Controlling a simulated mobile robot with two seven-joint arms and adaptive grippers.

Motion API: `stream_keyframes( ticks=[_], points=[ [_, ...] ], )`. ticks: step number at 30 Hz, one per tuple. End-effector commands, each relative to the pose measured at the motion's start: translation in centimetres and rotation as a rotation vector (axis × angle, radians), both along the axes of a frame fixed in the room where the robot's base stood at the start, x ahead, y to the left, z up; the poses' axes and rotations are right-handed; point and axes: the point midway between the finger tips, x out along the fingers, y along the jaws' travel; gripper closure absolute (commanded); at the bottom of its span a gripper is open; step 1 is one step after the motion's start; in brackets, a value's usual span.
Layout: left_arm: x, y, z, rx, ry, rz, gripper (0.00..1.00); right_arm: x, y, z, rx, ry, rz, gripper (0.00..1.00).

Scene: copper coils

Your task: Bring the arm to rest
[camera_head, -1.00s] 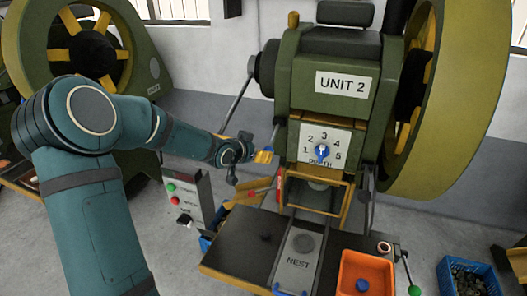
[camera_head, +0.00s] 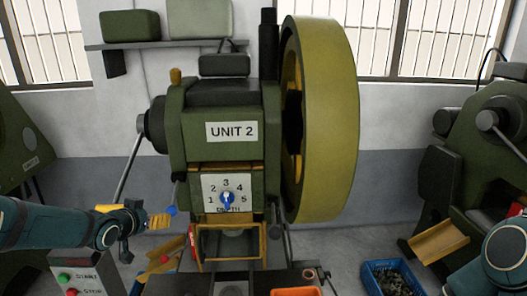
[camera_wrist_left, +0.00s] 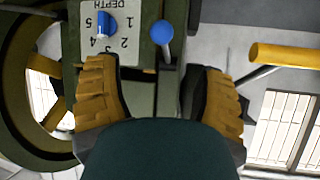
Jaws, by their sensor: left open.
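My left arm (camera_head: 50,227) comes in from the left in the head view. Its gripper (camera_head: 160,219) has yellow ribbed finger pads and hangs in front of the press marked UNIT 2 (camera_head: 225,150), left of the depth dial plate (camera_head: 215,183). In the left wrist view the gripper (camera_wrist_left: 160,88) is open, with its two pads wide apart and nothing between them. A lever with a blue knob (camera_wrist_left: 162,33) shows beyond the gap, beside the blue dial knob (camera_wrist_left: 106,24). My right arm (camera_head: 507,255) shows only in part at the lower right; its gripper is out of view.
A control box (camera_head: 88,278) with START and STOP buttons stands below the left arm. The press's large yellow-green flywheel (camera_head: 335,120) is at its right. A blue crate (camera_head: 388,280) and an orange tray (camera_head: 295,292) are low in front. Another green machine (camera_head: 480,150) stands right.

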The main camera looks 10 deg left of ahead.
Motion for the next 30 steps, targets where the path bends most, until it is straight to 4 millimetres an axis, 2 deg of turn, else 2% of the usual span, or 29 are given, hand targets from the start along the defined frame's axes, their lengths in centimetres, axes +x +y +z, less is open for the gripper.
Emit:
stream_keyframes(
  ticks=[2, 5, 11, 15, 17, 21, 25, 27, 30],
  points=[
    [0.1, -1.3, -1.7, -0.036, 0.018, -0.011, 0.31, 0.0, 0.0, -0.4, 0.000, 0.000, 0.000, 0.31],
    [0.1, -4.3, -5.4, -0.120, 0.063, -0.027, 0.31, -0.1, 0.0, -1.1, -0.001, 0.002, 0.002, 0.31],
    [-1.7, -13.3, -15.6, -0.329, 0.240, -0.053, 0.31, -0.2, 0.1, -3.0, -0.002, 0.006, 0.004, 0.31],
    [-4.9, -19.7, -22.3, -0.430, 0.397, -0.059, 0.31, -0.3, 0.2, -4.2, -0.003, 0.009, 0.005, 0.31],
    [-6.8, -22.2, -25.1, -0.460, 0.472, -0.057, 0.31, -0.3, 0.2, -4.8, -0.004, 0.010, 0.006, 0.31],
    [-12.1, -27.1, -30.9, -0.490, 0.654, -0.041, 0.31, -0.4, 0.3, -6.0, -0.006, 0.013, 0.008, 0.31],
    [-16.8, -29.7, -34.6, -0.475, 0.791, -0.015, 0.31, -0.5, 0.3, -6.9, -0.006, 0.016, 0.009, 0.31],
    [-18.8, -30.4, -35.9, -0.462, 0.844, -0.001, 0.31, -0.5, 0.3, -7.2, -0.006, 0.016, 0.010, 0.31],
    [-20.5, -30.9, -36.9, -0.445, 0.889, 0.013, 0.31, -0.5, 0.4, -7.4, -0.007, 0.017, 0.010, 0.31]
  ],
)
